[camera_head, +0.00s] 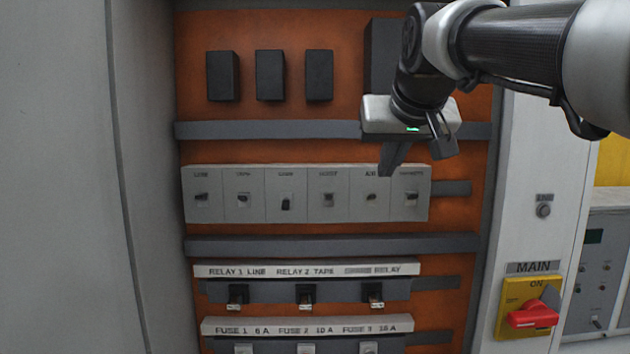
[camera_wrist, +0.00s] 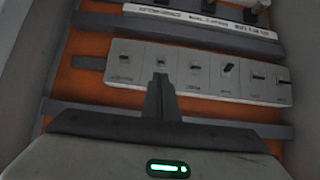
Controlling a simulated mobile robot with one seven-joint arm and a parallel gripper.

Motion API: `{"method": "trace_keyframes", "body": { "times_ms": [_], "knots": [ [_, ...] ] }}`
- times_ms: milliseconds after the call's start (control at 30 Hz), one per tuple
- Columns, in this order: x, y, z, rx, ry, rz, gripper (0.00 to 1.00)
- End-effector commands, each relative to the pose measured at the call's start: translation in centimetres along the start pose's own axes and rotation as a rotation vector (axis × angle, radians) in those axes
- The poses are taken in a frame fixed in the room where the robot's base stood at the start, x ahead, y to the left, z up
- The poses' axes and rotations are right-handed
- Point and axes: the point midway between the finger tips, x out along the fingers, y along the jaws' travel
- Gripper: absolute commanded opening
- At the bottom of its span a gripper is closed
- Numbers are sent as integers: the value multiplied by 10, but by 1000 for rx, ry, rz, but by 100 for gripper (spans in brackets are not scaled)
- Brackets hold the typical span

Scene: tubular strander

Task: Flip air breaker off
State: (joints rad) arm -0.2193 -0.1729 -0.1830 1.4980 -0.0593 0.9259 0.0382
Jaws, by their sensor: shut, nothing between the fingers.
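The breaker row (camera_head: 307,216) is a light grey strip of several labelled toggles on the orange back panel. The air breaker (camera_head: 371,200) is the one second from the right in the head view; its small lever is too small to tell up from down. In the wrist view the row appears turned around, with the air breaker (camera_wrist: 163,66) second from the left. My gripper (camera_head: 388,172) is shut and empty, pointing down just above and in front of the air breaker. In the wrist view the fingertips (camera_wrist: 160,78) lie just below the air lever, with no contact discernible.
Grey rails run above and below the breaker row. Relays (camera_head: 305,295) and a fuse strip (camera_head: 306,326) sit lower. A cabinet wall (camera_head: 150,180) bounds the left. A red main switch (camera_head: 533,315) on yellow is at the right. Black boxes (camera_head: 270,75) are above.

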Motion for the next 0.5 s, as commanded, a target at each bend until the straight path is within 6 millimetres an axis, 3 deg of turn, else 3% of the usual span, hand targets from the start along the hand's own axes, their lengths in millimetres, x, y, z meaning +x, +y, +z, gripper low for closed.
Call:
{"method": "trace_keyframes", "body": {
  "times_ms": [133, 500],
  "knots": [
    [1, -2, -14, -3, 18, 2, 0],
    [3, -2, -14, -3, 18, 3, 0]
  ]
}}
